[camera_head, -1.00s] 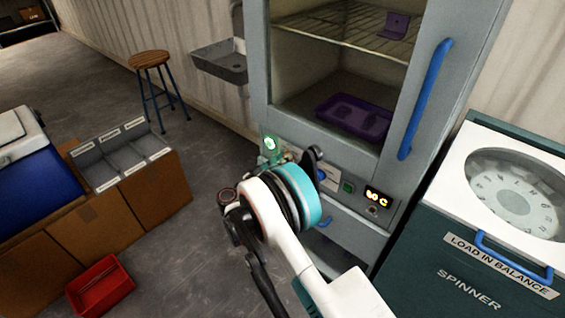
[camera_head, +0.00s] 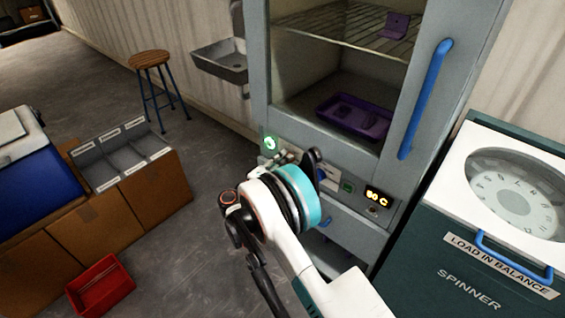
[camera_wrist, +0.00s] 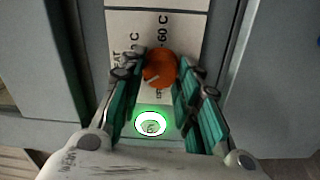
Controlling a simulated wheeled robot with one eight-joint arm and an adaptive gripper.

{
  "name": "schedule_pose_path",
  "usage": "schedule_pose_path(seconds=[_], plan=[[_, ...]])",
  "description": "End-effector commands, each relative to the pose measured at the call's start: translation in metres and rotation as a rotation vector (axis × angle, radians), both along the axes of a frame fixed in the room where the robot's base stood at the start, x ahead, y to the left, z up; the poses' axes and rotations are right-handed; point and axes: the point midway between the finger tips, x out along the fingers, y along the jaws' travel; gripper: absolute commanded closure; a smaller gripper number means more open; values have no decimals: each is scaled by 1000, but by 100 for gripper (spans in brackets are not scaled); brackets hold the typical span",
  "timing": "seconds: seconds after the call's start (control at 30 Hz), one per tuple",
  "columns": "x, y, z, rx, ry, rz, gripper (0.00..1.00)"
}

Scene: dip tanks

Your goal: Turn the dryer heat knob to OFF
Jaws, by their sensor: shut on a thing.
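The heat knob (camera_wrist: 160,67) is orange and round, with a pale pointer mark towards its lower left in the wrist view. It sits on a white label plate (camera_wrist: 160,22) with a "60 C" mark, another partly hidden temperature mark and part of the word HEAT. My gripper (camera_wrist: 161,80) has its green-padded fingers on both sides of the knob and is shut on it. In the head view my arm hides the knob on the dryer's (camera_head: 345,150) lower front panel.
A green-lit round button (camera_wrist: 151,124) lies close to the knob, between the fingers in the wrist view. A spinner (camera_head: 470,250) stands right of the dryer. A red bin (camera_head: 100,286) and a stool (camera_head: 150,62) are to the left, with open floor between.

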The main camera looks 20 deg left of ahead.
Motion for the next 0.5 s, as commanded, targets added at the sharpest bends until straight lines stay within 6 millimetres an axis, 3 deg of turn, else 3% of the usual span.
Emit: schedule_pose_path(seconds=[0.5], plan=[[0, 0, -1, -452, 188, 2, 94]])
